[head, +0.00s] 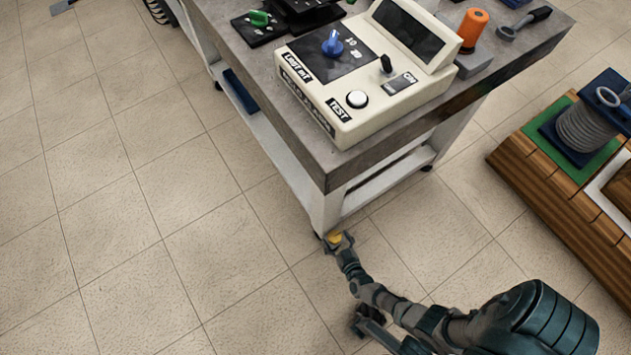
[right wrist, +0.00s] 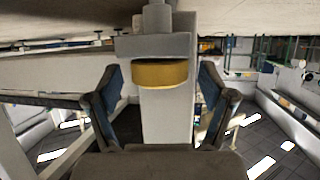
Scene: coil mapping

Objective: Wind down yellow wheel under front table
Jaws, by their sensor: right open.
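The yellow wheel (right wrist: 160,73) is in the middle of the right wrist view, under a grey bracket on the white table leg (right wrist: 166,120). In the head view a small part of the yellow wheel (head: 335,238) shows at the foot of the front table's (head: 330,172) near corner. My right gripper (head: 340,243) is at the wheel. In the right wrist view my right gripper (right wrist: 160,92) is open, with one finger on each side of the wheel and visible gaps between. My left gripper is not in view.
A beige test console (head: 365,75) with a blue knob stands on the table. A wooden pallet (head: 540,180) carrying a coil (head: 585,128) stands on the floor at the right. The tiled floor (head: 130,220) on the left is clear.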

